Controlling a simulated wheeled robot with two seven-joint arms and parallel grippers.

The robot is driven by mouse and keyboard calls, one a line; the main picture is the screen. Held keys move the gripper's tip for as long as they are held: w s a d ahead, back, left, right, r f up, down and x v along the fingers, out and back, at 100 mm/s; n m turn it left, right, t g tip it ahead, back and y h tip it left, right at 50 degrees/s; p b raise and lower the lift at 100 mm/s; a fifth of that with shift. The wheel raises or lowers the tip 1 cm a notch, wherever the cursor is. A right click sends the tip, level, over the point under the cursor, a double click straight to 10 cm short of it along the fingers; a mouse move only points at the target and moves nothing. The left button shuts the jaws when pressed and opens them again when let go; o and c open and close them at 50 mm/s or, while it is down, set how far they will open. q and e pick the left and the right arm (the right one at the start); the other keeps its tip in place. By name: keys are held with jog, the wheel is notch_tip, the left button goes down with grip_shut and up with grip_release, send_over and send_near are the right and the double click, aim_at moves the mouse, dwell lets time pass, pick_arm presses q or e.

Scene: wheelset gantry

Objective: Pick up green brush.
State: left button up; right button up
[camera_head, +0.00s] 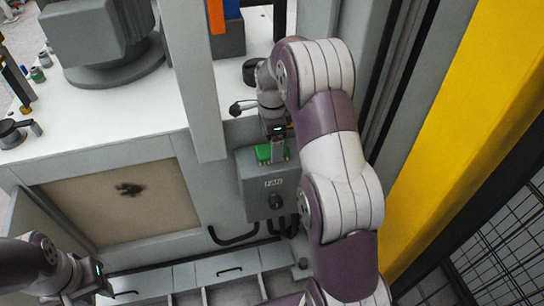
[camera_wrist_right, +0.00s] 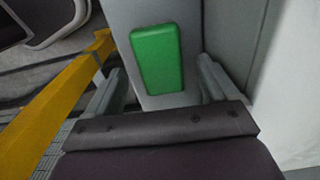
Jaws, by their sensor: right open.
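The green brush (camera_head: 263,153) shows as a small green block on top of the grey FAN box (camera_head: 258,190), partly covered by my right gripper (camera_head: 277,143). In the right wrist view the green brush (camera_wrist_right: 158,60) is a rounded green block on a grey surface. My right gripper (camera_wrist_right: 162,86) is open, one finger on each side of the brush's near end in that picture; contact is not visible. My left gripper (camera_head: 92,288) is at the lower left, far from the brush; its fingers are not clear.
A white worktop (camera_head: 120,120) lies behind and left of the box, with a grey machine (camera_head: 100,40) on it. A grey post (camera_head: 195,80) stands just left of the box. A yellow column (camera_head: 455,110) rises at right. Open drawers (camera_head: 235,292) are below.

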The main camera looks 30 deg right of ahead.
notch_tip(320, 180, down, 3)
jog(key=shift+r, duration=0.2)
jog(key=c, duration=1.2)
jog(key=shift+o, duration=0.2)
notch_tip(320, 180, up, 5)
jog(key=shift+f+p, duration=0.15)
jog(key=shift+p, duration=0.5)
jog(key=s+r+p, duration=0.1)
jog(key=s+r, duration=0.5)
jog(key=s, duration=0.5)
jog(key=shift+s+a+r, duration=0.15)
jog(key=shift+s+a, duration=0.1)
jog(key=shift+s, duration=0.1)
jog(key=o, duration=0.4)
jog(key=shift+c, duration=1.3)
